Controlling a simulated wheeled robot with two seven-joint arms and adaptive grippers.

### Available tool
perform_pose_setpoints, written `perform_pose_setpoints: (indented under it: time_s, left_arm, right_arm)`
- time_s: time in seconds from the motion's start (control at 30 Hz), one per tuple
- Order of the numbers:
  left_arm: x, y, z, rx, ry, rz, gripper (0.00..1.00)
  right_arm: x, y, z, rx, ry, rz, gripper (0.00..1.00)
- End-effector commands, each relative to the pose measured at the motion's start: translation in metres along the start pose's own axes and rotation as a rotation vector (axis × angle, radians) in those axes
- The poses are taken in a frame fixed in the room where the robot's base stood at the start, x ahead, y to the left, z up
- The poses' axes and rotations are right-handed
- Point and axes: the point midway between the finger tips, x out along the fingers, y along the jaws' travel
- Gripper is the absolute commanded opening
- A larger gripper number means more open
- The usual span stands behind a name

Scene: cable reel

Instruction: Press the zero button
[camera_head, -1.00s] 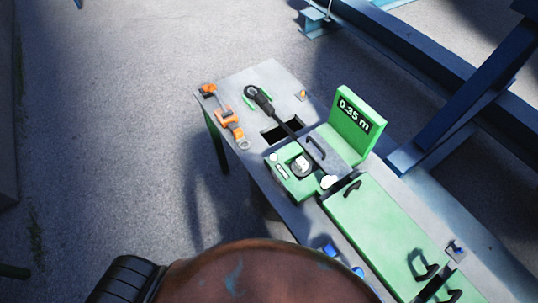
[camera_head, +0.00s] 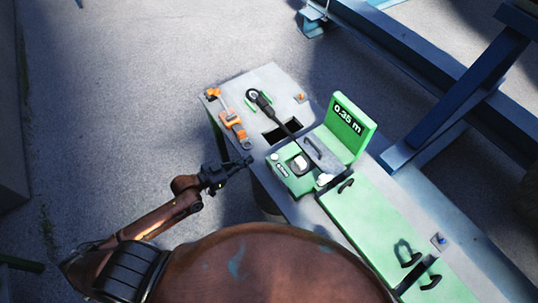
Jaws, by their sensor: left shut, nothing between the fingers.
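The green measuring unit (camera_head: 293,181) sits on the grey bench, with a round white dial and small pale spots on its left part. I cannot tell which spot is the zero button. A green display (camera_head: 347,127) behind it reads 0.35 m. My left gripper (camera_head: 249,160) is shut and empty, held left of the unit near the bench's left edge, pointing right towards it and apart from it. My right gripper is out of view.
An orange tool (camera_head: 232,122) lies at the bench's left edge. A long green cover (camera_head: 367,220) with black handles lies to the right. Blue steel beams (camera_head: 450,110) stand behind.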

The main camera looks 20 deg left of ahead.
Motion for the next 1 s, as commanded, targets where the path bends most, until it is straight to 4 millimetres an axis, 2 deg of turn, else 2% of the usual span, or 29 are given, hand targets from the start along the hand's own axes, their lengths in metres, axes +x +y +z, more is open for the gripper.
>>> perform_pose_setpoints:
  time_s: [0.03, 0.1, 0.43, 0.57, 0.67, 1.0]
  left_arm:
    - [-0.001, 0.006, -0.01, 0.003, 0.009, 0.015, 0.0]
    - [-0.001, 0.01, -0.014, 0.002, 0.016, 0.024, 0.0]
    - [0.001, 0.01, -0.015, 0.002, 0.018, 0.024, 0.0]
    - [0.01, 0.01, -0.016, 0.002, 0.02, 0.023, 0.0]
    - [0.025, 0.01, -0.018, 0.001, 0.023, 0.022, 0.0]
    - [0.094, 0.012, -0.019, 0.001, 0.02, 0.023, 0.0]
  right_arm:
    - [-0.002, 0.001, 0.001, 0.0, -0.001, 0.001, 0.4]
    - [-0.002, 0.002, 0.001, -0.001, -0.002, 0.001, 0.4]
    - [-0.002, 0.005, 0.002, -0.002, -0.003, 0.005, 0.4]
    - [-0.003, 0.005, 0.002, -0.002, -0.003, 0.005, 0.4]
    - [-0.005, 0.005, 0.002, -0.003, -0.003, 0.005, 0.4]
    - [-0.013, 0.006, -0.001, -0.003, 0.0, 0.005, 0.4]
